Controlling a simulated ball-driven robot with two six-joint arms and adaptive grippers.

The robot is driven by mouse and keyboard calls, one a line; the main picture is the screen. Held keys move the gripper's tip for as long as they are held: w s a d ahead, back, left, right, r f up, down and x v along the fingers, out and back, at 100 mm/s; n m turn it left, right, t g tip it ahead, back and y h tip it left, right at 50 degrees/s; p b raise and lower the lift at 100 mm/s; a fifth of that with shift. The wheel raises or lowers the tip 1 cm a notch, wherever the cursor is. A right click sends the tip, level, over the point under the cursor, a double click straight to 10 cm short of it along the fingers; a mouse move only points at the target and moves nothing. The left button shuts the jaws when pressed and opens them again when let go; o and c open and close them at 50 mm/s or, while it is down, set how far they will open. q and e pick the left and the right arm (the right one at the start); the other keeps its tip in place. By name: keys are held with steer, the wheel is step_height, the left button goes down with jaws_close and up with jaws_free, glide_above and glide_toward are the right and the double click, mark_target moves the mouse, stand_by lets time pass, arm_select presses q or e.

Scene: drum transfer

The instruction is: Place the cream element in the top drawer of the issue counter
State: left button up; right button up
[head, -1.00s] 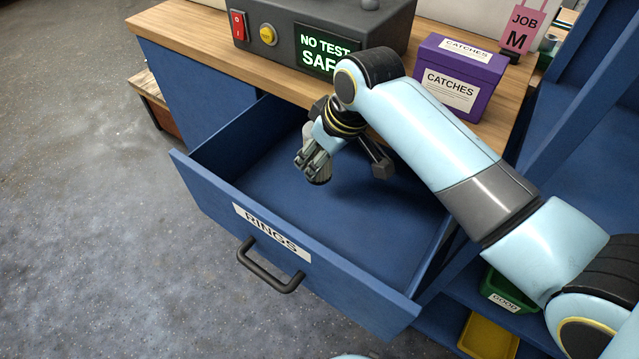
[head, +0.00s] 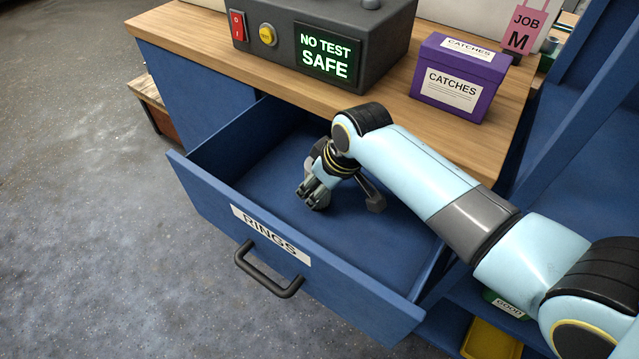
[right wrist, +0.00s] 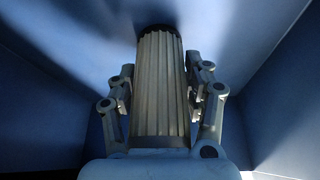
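The top drawer (head: 262,190) of the issue counter is pulled open, with a "RINGS" label on its front and a dark handle. My right gripper (head: 312,196) is low inside the drawer. In the right wrist view, my right gripper (right wrist: 160,95) is shut on the cream element (right wrist: 158,85), a pleated cylinder with dark end caps, with a finger on each side. Its far end is close to the blue drawer floor; I cannot tell if it touches. In the head view the element is mostly hidden by the gripper. My left gripper is not in view.
On the wooden counter top (head: 190,22) stand a dark tester (head: 330,30) reading "NO TEST SAFE" and a purple "CATCHES" box (head: 458,78). Green (head: 508,305) and yellow (head: 490,340) bins sit below right. The rest of the drawer floor looks empty.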

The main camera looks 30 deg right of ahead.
steer(key=o, duration=0.3)
steer(key=shift+o, duration=0.2)
steer(key=shift+r, duration=0.1)
steer(key=p+v, duration=0.2)
steer(key=v, duration=1)
steer(key=shift+r+p, duration=0.1)
steer(key=shift+p, duration=0.2)
